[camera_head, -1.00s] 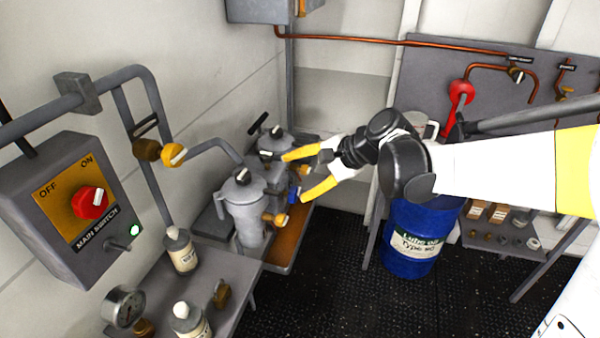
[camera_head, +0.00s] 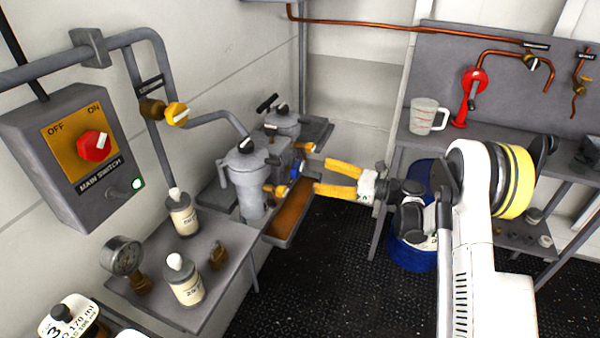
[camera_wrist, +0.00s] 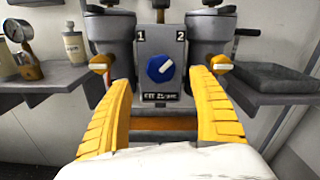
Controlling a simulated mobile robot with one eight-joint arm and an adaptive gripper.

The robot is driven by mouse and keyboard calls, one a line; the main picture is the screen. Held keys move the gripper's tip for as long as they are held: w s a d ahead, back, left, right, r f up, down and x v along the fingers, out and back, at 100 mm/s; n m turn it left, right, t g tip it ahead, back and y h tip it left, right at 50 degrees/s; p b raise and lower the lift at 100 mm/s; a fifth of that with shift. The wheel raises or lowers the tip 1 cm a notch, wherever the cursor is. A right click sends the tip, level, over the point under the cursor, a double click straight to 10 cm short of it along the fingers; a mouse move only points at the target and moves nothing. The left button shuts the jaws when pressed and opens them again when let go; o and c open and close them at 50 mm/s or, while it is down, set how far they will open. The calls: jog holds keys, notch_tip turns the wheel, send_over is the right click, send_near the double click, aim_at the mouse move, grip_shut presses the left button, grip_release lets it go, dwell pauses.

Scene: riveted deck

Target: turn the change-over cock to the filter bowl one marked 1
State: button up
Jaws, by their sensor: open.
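The change-over cock (camera_wrist: 160,68) is a blue round knob with a white pointer, on a grey plate between two filter bowls. Its pointer slants up and right, toward the 2. In the wrist view, the filter bowl marked 1 (camera_wrist: 112,42) is on the left and the bowl marked 2 (camera_wrist: 209,40) on the right. In the head view, the blue cock (camera_head: 295,170) is small and partly hidden. My gripper (camera_head: 324,177) is open and empty, its yellow fingers facing the filter unit from the right, apart from the cock. In the wrist view, its fingers (camera_wrist: 160,80) spread either side of the cock.
Small orange-ended valves (camera_wrist: 100,64) and (camera_wrist: 221,64) sit low on the bowls, close to my fingers. An orange-brown tray (camera_head: 290,222) lies below. A shelf with bottles (camera_head: 183,212) and a gauge stands left. A blue drum (camera_head: 412,256) is under the bench. Open deck lies in front.

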aim_at(301, 170)
jog(key=b+x, duration=0.2)
jog(key=x, duration=0.6)
jog(key=shift+w+a, duration=0.15)
jog(key=shift+a, duration=0.05)
jog(key=shift+c, duration=0.6)
jog(key=c, duration=1.1)
